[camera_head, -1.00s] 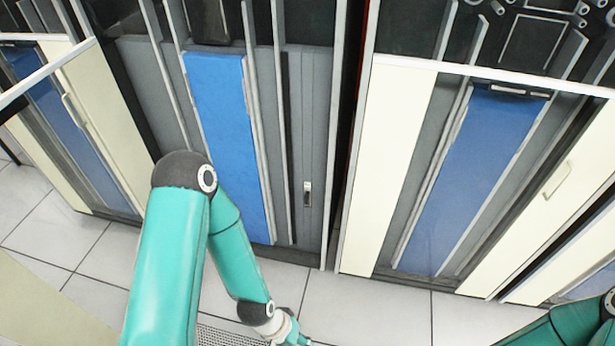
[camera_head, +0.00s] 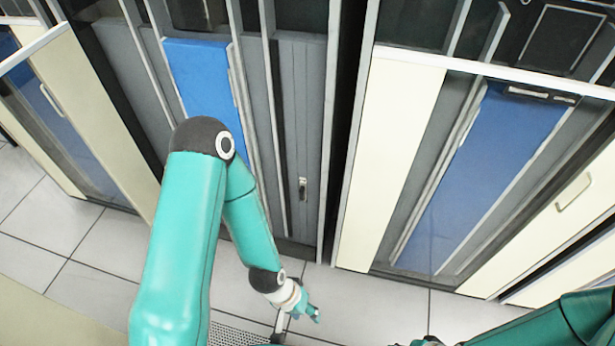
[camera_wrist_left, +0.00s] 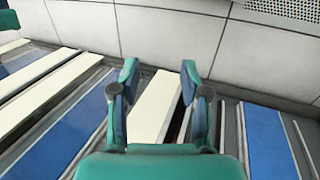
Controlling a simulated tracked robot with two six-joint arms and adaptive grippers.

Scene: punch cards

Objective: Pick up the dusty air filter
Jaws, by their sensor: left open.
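I cannot make out a dusty air filter in either view. My left gripper (camera_head: 308,310) is at the bottom centre of the head view, over the pale floor in front of the cabinets. In the left wrist view the two fingers of my left gripper (camera_wrist_left: 159,68) stand apart with nothing between them; floor tiles and cabinet fronts show beyond. My right arm comes in at the lower right of the head view. Only a small dark part of its end shows at the bottom edge, so its jaws cannot be read.
Tall cabinets with blue panels (camera_head: 478,175) and cream panels (camera_head: 387,160) line the back. Pale floor tiles (camera_head: 370,305) lie in front, clear in the middle. A perforated floor panel (camera_head: 232,336) is at the bottom edge; one also shows in the left wrist view (camera_wrist_left: 288,9).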

